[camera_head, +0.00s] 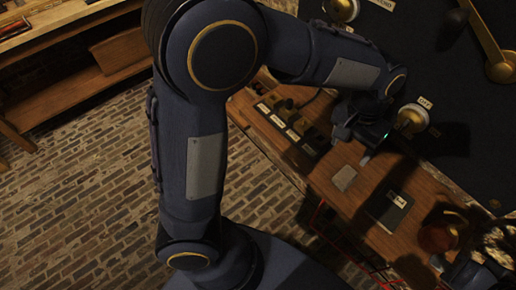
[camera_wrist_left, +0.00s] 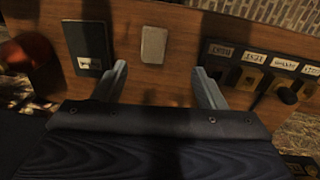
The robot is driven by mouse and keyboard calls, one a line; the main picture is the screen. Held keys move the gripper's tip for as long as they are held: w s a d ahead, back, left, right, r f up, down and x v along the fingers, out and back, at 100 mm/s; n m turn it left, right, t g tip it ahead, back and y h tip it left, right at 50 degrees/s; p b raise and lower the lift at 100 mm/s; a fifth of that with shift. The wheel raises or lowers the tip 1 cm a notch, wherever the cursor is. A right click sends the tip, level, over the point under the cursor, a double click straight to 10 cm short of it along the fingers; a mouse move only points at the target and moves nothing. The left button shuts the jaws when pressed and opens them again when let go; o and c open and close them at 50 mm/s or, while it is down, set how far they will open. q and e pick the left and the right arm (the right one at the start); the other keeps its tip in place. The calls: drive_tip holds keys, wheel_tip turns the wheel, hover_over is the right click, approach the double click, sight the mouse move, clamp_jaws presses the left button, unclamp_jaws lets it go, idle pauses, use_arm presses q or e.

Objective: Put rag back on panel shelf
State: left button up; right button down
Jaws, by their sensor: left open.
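A small pale grey folded piece, which looks like the rag (camera_head: 344,178), lies flat on the wooden panel shelf (camera_head: 318,181). In the left wrist view the rag (camera_wrist_left: 153,45) lies just beyond the fingertips, between their lines. My left gripper (camera_head: 364,158) is above the shelf, close to the rag in the head view. In the left wrist view its two fingers (camera_wrist_left: 159,78) are spread with nothing between them. My right gripper (camera_head: 478,268) seems to be the dark shape in the lower right corner; its fingers are too dark to make out.
A dark labelled book (camera_head: 389,210) lies beside the rag, with a reddish round object (camera_head: 437,236) further right. Labelled switches (camera_head: 286,124) line the shelf's left part. A dark panel with brass knobs (camera_head: 412,118) rises behind. Brick floor (camera_head: 90,200) is open at left.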

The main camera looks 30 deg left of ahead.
use_arm(q)
drive_tip(key=s+a+r+n+t+h, duration=0.1)
drive_tip(key=s+a+r+h, duration=0.15)
drive_tip(key=a, duration=0.35)
drive_tip(key=s+a+r+n+h, duration=0.1)
drive_tip(key=s+a+r, duration=0.1)
drive_tip(key=s+a, duration=0.3)
drive_tip(key=s+a+n+t, duration=0.2)
drive_tip(key=s+a+t, duration=0.3)
drive_tip(key=s+a, duration=0.2)
drive_tip(key=s, duration=0.2)
drive_tip(key=shift+s+f+n+y, duration=0.3)
drive_tip(key=shift+s+n+y, duration=0.05)
drive_tip(key=shift+n, duration=0.05)
